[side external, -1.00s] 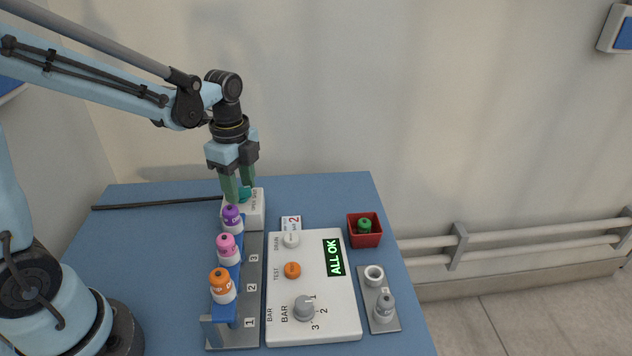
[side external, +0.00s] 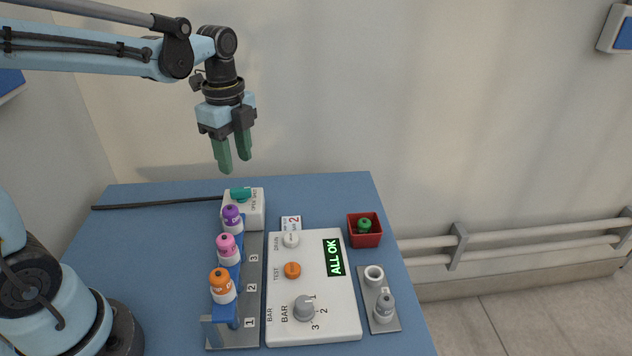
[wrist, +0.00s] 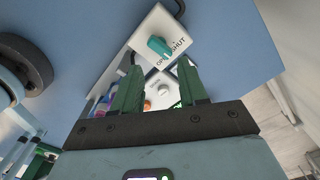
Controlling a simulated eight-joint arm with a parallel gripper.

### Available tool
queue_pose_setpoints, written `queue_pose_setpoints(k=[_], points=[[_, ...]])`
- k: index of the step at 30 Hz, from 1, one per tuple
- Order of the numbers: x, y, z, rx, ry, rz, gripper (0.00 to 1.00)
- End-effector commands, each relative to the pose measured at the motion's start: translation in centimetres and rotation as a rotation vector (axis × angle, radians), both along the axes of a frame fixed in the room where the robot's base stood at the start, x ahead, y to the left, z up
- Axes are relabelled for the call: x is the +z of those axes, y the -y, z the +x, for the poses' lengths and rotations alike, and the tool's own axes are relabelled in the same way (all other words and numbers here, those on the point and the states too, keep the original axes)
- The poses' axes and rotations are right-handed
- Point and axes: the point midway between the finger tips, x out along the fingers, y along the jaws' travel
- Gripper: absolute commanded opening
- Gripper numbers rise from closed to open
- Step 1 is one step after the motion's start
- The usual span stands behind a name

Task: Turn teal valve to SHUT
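The teal valve (side external: 240,193) is a small handle on top of a white box (side external: 257,212) at the back of the blue table. The wrist view shows its handle (wrist: 158,46) beside the OPEN and SHUT lettering. I cannot tell for sure which word the handle points at. My gripper (side external: 235,163) hangs above the box, clear of the valve. Its two green fingers are apart with nothing between them, as the wrist view also shows.
A rack with purple, pink and orange capped bottles (side external: 228,245) stands in front of the box. A white panel (side external: 342,295) reads ALL OK. A red bin (side external: 366,241) and a grey plate (side external: 377,326) lie to the right. A dark cable runs left from the box.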

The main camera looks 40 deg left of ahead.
Motion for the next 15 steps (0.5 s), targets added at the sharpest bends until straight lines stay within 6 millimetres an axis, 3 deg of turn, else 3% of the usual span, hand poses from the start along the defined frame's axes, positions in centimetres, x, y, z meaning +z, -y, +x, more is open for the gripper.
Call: queue_pose_setpoints(k=[3, 12, 15], points=[[3.3, 0.0, 0.0, 0.000, 0.000, 0.000, 0.43], [10.3, 0.0, 0.0, 0.000, 0.000, 0.000, 0.43], [10.2, 0.0, 0.0, 0.136, 0.000, 0.000, 0.43]])
